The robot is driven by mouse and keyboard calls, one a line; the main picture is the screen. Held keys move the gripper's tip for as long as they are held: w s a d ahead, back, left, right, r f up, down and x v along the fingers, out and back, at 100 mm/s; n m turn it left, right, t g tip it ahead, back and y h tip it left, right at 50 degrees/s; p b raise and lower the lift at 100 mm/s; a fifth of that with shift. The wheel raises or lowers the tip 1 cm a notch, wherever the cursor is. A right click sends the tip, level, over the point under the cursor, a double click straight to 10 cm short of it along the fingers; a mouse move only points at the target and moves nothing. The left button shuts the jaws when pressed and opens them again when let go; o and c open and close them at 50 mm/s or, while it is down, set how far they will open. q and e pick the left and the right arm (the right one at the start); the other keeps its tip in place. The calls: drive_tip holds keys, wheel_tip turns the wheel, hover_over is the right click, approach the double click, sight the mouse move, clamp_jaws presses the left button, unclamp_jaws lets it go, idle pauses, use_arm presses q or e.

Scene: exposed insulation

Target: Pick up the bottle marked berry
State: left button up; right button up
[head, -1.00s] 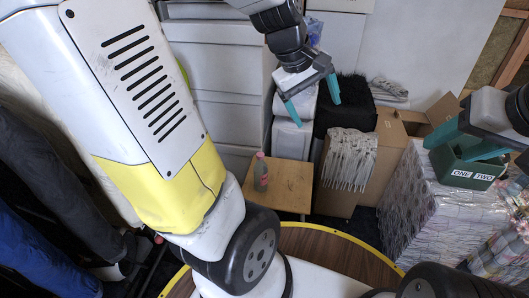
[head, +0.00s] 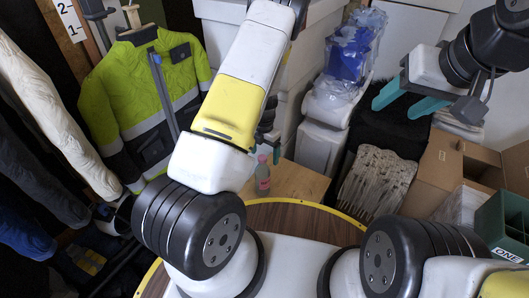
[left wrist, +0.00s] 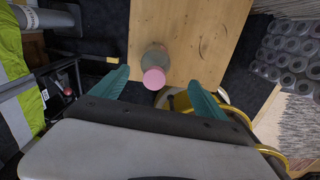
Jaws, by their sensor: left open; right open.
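A small bottle with a pink cap and pinkish body (head: 262,178) stands upright on a wooden table (head: 302,182) in the head view; its marking is too small to read. In the left wrist view I see the bottle (left wrist: 154,60) from above on the table (left wrist: 205,45), its pink cap towards me. My left gripper (left wrist: 158,76) is open, with the bottle in view between its teal fingers, not gripped. In the head view this gripper (head: 270,135) is mostly hidden behind my arm, just above the bottle. My right gripper (head: 408,103) is open and empty at the upper right.
A hi-vis jacket (head: 140,95) hangs at the left. A green box (head: 507,222) is at the right edge.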

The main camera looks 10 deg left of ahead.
sight(262, 164)
use_arm(q)
drive_tip(key=f, duration=0.3)
drive_tip(key=shift+a+n, duration=0.3)
drive_tip(key=shift+a, duration=0.05)
wheel_tip(262, 164, down, 6)
drive_tip(key=shift+s+a+r, duration=0.1)
drive_tip(key=shift+s+a, duration=0.05)
drive_tip(key=shift+r, duration=0.1)
drive_tip(key=c, duration=1.8)
